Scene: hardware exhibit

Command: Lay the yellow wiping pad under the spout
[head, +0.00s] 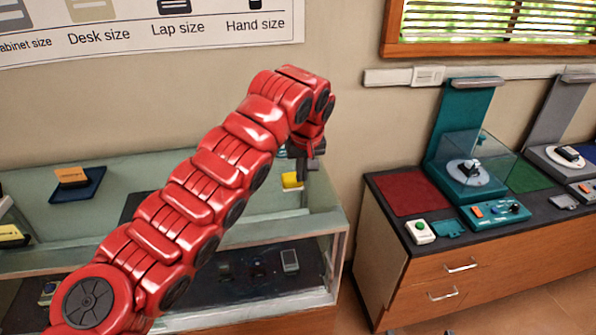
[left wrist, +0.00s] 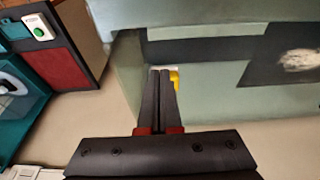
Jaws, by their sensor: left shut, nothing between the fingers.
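A small yellow thing (head: 291,181), which looks like the wiping pad, is on the pale green glass-fronted case below my left gripper (head: 303,174). The gripper hides part of it. In the left wrist view a sliver of the yellow pad (left wrist: 174,80) shows beside and beyond the tips of my left gripper (left wrist: 160,73). Those fingers are shut together and empty; I cannot tell whether they touch the pad. I cannot make out a spout; my red left arm covers much of the case. My right gripper is not in view.
The display case (head: 336,228) holds small devices behind glass. A dark blue tray (head: 78,186) with an orange-topped item stands on its left part. A wooden cabinet (head: 480,262) with teal and grey exhibits stands to the right, across a narrow gap.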

